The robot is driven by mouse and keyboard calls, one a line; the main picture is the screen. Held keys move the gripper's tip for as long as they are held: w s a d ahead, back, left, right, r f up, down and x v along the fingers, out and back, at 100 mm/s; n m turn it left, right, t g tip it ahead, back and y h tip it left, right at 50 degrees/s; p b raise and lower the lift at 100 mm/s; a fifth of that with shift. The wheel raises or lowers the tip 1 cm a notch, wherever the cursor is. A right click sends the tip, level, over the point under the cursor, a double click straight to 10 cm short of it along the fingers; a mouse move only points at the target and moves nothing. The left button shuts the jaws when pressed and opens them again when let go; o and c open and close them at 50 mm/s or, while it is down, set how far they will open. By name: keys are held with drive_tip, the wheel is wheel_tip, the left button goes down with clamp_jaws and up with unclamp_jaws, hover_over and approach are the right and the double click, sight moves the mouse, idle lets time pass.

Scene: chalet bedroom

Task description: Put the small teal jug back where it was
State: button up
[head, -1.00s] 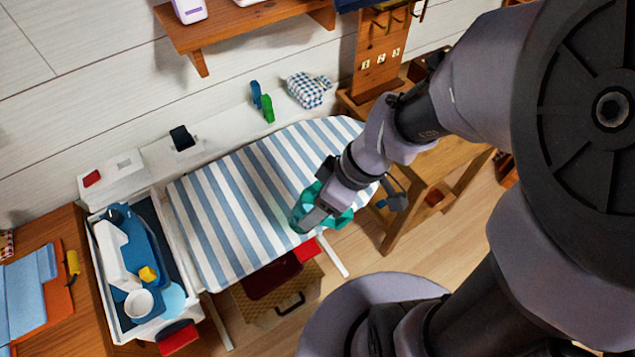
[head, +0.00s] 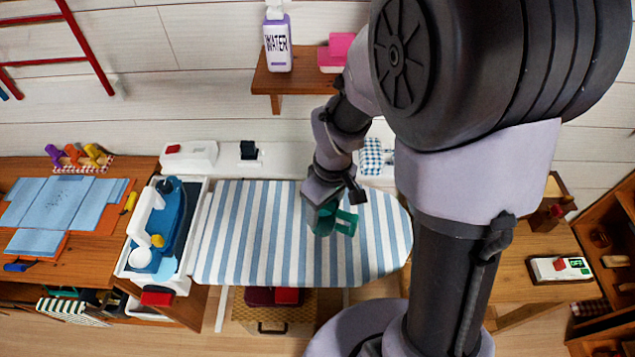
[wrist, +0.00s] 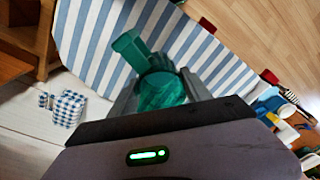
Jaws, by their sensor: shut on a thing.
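The small teal jug (head: 325,219) is in my gripper (head: 322,205), over the right half of the blue-and-white striped ironing board (head: 250,235). Its handle sticks out to the right in the head view. In the wrist view the jug (wrist: 160,92) sits between the two fingers of my gripper (wrist: 158,98), with its handle pointing to the upper left. The fingers are shut on it. I cannot tell how far the jug is above the cloth.
An iron (head: 168,215) stands on a white tray (head: 128,262) left of the board. A checked cloth item (head: 372,158) lies behind the board. A wooden table (head: 525,285) stands at the right. The board's left half is clear.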

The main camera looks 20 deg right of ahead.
sight(322, 227)
drive_tip(key=shift+a+f, duration=0.1)
drive_tip(key=shift+f, duration=0.25)
wheel_tip(322, 227, down, 6)
drive_tip(key=b, duration=0.5)
drive_tip(key=shift+a+f, duration=0.1)
drive_tip(key=shift+f+b, duration=0.6)
drive_tip(key=shift+b, duration=0.2)
drive_tip(key=o, duration=1.7)
drive_tip(key=shift+o, duration=0.2)
wheel_tip(322, 227, up, 17)
drive_tip(key=d+p, duration=0.1)
drive_tip(key=p, duration=0.6)
drive_tip(key=s+a+r+m+t+b, duration=0.1)
drive_tip(key=s+a+m+t+b, duration=0.1)
drive_tip(key=s+m+b, duration=0.2)
drive_tip(key=s+a+r+m+t+y+b, duration=0.1)
drive_tip(key=s+a+r+m+t+b, duration=0.1)
drive_tip(key=s, duration=0.6)
drive_tip(key=a+m+t+b, duration=0.1)
drive_tip(key=m+b, duration=0.1)
drive_tip(key=m, duration=0.1)
drive_tip(key=shift+s+m, duration=0.25)
drive_tip(key=shift+m, duration=0.15)
